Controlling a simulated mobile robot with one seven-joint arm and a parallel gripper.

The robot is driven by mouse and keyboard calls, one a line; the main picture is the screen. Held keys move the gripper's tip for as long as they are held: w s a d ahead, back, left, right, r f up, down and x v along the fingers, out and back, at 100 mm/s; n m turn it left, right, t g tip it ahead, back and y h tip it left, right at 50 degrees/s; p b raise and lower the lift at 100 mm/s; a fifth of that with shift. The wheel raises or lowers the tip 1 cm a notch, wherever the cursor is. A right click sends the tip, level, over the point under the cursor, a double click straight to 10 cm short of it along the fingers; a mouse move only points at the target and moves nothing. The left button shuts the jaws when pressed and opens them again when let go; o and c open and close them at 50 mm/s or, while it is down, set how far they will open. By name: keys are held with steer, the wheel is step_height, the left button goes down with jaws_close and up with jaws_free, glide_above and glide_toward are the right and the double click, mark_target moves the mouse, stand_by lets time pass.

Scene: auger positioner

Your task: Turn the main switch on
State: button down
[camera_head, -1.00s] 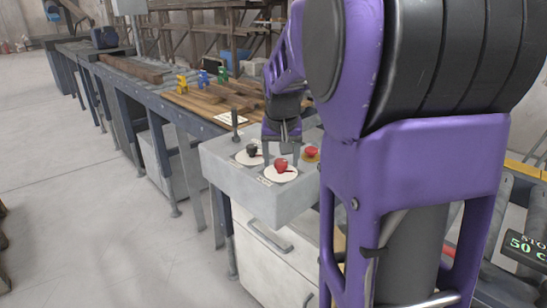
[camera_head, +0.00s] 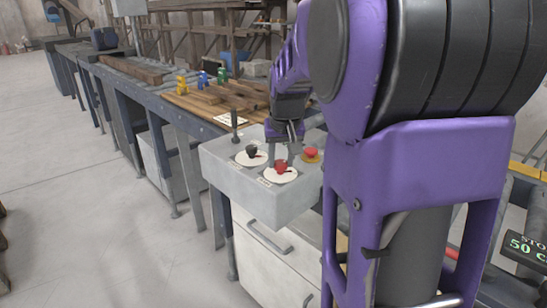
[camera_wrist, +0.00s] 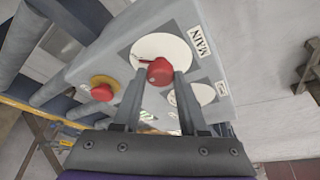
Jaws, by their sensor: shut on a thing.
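The main switch is a red knob (camera_head: 281,166) on a white round dial (camera_head: 281,177) on top of the grey control box. In the wrist view the red knob (camera_wrist: 160,71) sits on its white dial (camera_wrist: 163,44), beside a label reading MAIN (camera_wrist: 201,41). My gripper (camera_wrist: 158,79) has its two fingers on either side of the knob and is shut on it. In the head view my gripper (camera_head: 284,153) reaches down to the knob from behind. A small dark red pointer shows at the dial, and the fingers hide part of the knob.
A black knob (camera_head: 251,150) on a second dial is to the left. A red button on a yellow base (camera_head: 311,153) is to the right; it also shows in the wrist view (camera_wrist: 102,92). An upright dark lever (camera_head: 234,126) stands at the box's left edge.

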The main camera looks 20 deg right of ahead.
steer(key=n+y, duration=0.1)
steer(key=n, duration=0.1)
steer(key=n+y+b, duration=0.1)
steer(key=n, duration=0.2)
steer(key=shift+d+f, duration=0.1)
steer(key=shift+d, duration=0.1)
steer(key=n+y+b, duration=0.1)
steer(key=n, duration=0.3)
steer(key=shift+d, duration=0.1)
steer(key=n+g+y, duration=0.1)
steer(key=n, duration=0.2)
steer(key=shift+w+y, duration=0.15)
steer(key=shift+y, duration=0.15)
steer(key=shift+n+g+y+p, duration=0.45)
steer(key=shift+n+g, duration=0.25)
steer(key=shift+n, duration=1.5)
steer(key=shift+c, duration=2.3)
jaws_free()
steer(key=shift+d+r, duration=0.1)
steer(key=shift+r, duration=0.1)
